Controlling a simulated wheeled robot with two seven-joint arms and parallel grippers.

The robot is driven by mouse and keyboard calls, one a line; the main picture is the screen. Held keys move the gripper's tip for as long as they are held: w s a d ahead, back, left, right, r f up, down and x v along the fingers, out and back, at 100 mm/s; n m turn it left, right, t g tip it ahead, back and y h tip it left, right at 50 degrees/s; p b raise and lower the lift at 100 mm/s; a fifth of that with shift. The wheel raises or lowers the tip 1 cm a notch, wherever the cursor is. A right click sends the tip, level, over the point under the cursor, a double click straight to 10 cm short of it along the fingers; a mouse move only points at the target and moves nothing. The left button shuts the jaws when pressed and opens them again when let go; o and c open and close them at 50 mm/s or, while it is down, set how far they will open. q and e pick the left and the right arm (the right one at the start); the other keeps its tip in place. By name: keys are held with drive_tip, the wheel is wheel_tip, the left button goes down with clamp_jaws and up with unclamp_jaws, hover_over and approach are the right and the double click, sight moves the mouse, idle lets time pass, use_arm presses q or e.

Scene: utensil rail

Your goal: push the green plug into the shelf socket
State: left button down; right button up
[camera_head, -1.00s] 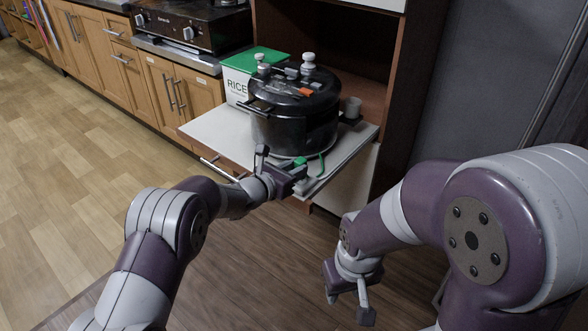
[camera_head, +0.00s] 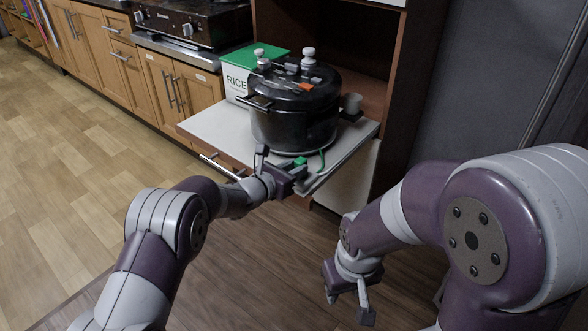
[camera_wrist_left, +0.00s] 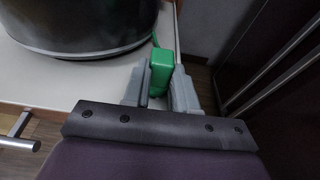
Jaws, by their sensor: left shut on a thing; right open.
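The green plug (camera_head: 300,161) is at the front right of the pull-out shelf, with a green cord rising beside it. My left gripper (camera_head: 287,178) is shut on it at the shelf's front edge. In the left wrist view the plug (camera_wrist_left: 161,70) stands between the two grey fingers, its upper part clear of them. The shelf socket cannot be made out in either view. My right gripper (camera_head: 348,294) is open and empty, low over the floor and away from the shelf.
A large black cooker (camera_head: 294,115) stands on the white pull-out shelf (camera_head: 207,125), close behind the plug. A bar handle (camera_head: 221,166) juts from the shelf's front. The floor in front is clear.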

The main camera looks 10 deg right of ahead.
use_arm(q)
drive_tip(key=shift+f+b, duration=0.4)
drive_tip(key=shift+f, duration=0.05)
drive_tip(key=c, duration=0.8)
unclamp_jaws()
drive_tip(key=p+v, duration=0.2)
drive_tip(key=v, duration=1)
drive_tip(key=shift+s+a+r, duration=0.1)
drive_tip(key=shift+s+a, duration=0.15)
drive_tip(key=shift+s, duration=0.05)
